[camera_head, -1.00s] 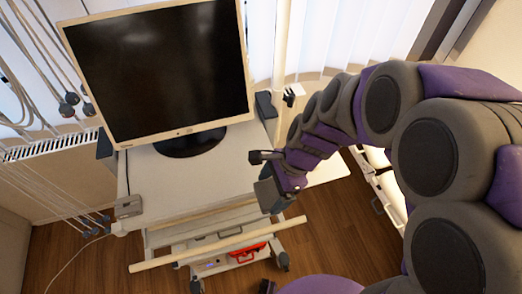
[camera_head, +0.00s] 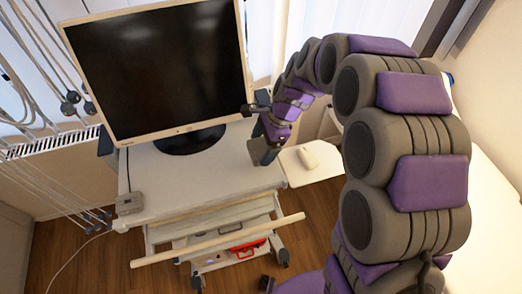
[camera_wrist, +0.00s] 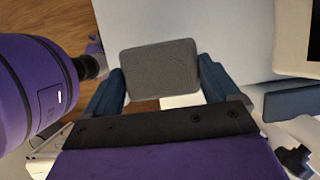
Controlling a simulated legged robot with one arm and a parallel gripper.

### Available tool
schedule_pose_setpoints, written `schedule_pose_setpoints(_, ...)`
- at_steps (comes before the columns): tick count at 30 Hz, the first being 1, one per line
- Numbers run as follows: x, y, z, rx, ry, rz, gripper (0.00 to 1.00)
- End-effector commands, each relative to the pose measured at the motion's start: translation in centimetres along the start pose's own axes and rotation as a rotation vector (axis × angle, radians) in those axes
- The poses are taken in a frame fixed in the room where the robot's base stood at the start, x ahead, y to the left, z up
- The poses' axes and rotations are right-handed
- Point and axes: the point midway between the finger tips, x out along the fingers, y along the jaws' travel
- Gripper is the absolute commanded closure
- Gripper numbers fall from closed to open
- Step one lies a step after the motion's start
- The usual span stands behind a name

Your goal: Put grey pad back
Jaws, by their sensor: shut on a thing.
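The grey pad (camera_wrist: 160,70) is a flat rounded rectangle between the two blue fingers of my gripper (camera_wrist: 160,88) in the wrist view. The gripper is shut on it. In the head view my gripper (camera_head: 262,132) is at the right edge of the white cart (camera_head: 150,175), right of the monitor, and the pad (camera_head: 263,152) hangs below it as a small dark grey block. In the wrist view the pad is partly over the white surface and partly over the wood floor. I cannot tell whether it touches the cart.
A monitor (camera_head: 155,70) stands on the cart. A white side shelf (camera_head: 325,170) with a white mouse (camera_head: 307,158) lies right of the gripper. A grey box (camera_head: 129,203) sits at the cart's left front corner. Cables (camera_head: 45,60) hang at the left. A handle bar (camera_head: 220,240) crosses the cart's front.

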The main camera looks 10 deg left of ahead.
Motion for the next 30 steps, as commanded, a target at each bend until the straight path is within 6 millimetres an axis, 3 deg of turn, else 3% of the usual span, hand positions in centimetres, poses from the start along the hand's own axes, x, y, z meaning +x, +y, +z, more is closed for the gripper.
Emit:
schedule_pose_setpoints(6, 3.2, -0.1, -0.9, 0.002, -0.001, 0.009, 0.35)
schedule_pose_setpoints(9, 3.6, -0.2, -1.0, 0.001, 0.003, 0.004, 0.35)
schedule_pose_setpoints(13, 3.6, -0.2, -1.0, 0.001, 0.003, 0.003, 0.35)
schedule_pose_setpoints(14, 3.6, -0.2, -1.0, 0.001, 0.003, 0.003, 0.09)
schedule_pose_setpoints(17, 3.6, -0.2, -1.0, 0.001, 0.003, 0.003, 0.0)
schedule_pose_setpoints(25, 3.2, -0.1, -1.2, 0.0, 0.001, 0.001, 0.0)
schedule_pose_setpoints(30, 1.3, -0.2, -1.2, 0.0, 0.002, -0.003, 0.0)
